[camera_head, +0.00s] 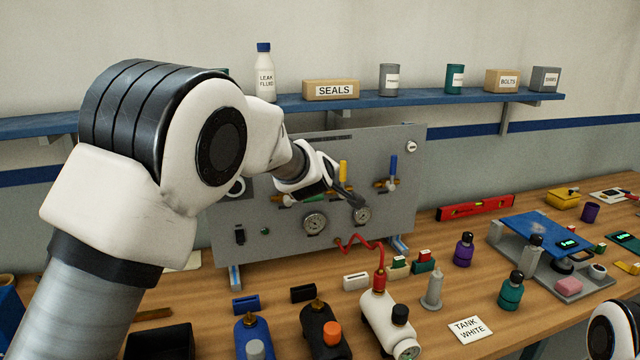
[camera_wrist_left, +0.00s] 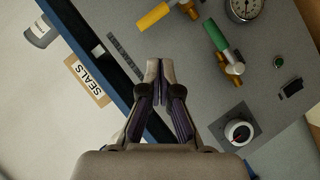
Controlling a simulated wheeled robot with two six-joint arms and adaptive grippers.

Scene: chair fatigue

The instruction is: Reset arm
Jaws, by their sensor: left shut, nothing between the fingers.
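My left arm reaches in from the left in the head view. Its left gripper (camera_head: 352,203) is in front of the grey test panel (camera_head: 310,245), just above a gauge. In the left wrist view the gripper's fingers (camera_wrist_left: 160,72) are together with nothing between them. They appear apart from the yellow-handled valve (camera_wrist_left: 160,14) and the green-handled valve (camera_wrist_left: 222,42). My right gripper is out of view; only a joint of my right arm shows at the lower right edge.
A blue shelf (camera_head: 420,98) above the panel carries a leak fluid bottle (camera_head: 264,75), a seals box (camera_head: 331,90) and other containers. Several small tanks, including a white one (camera_head: 385,325), crowd the wooden bench front. A red level (camera_head: 475,207) lies right of the panel.

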